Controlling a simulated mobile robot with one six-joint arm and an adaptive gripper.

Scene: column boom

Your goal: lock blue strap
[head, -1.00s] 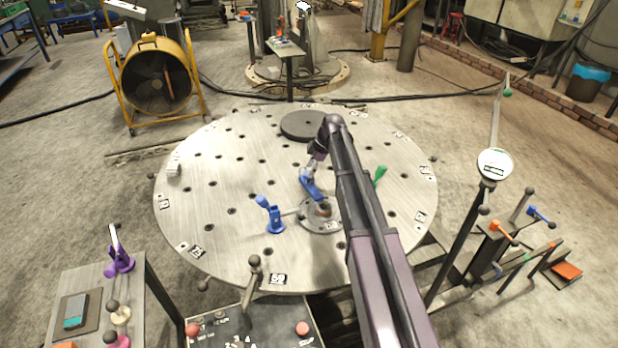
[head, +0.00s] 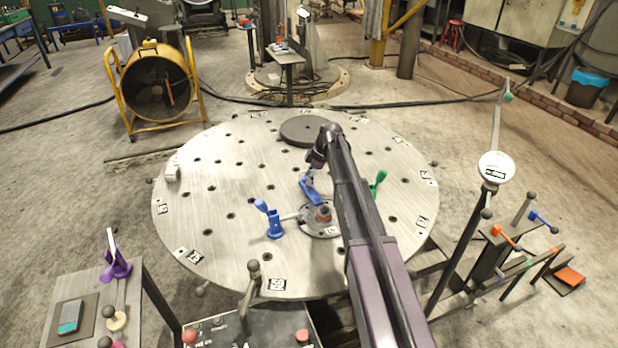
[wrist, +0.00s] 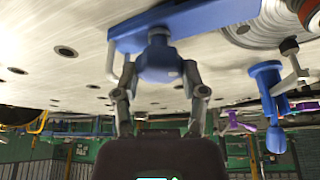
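The blue strap (head: 312,192) is a flat bar on the round steel table, with its near end at the central hub (head: 318,222). In the wrist view the strap (wrist: 205,18) runs across the top, with a rounded blue knob (wrist: 158,62) on its end. My gripper (head: 309,180) is at the strap's far end. In the wrist view my gripper (wrist: 152,75) has its fingers apart, one on each side of the knob. A gap shows at the left finger; contact at the right one is unclear. A blue upright clamp (head: 272,222) stands left of the hub.
A green clamp (head: 377,186) stands right of the hub, partly behind my arm. A dark disc (head: 308,130) lies at the table's back. The table's left side is mostly clear.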

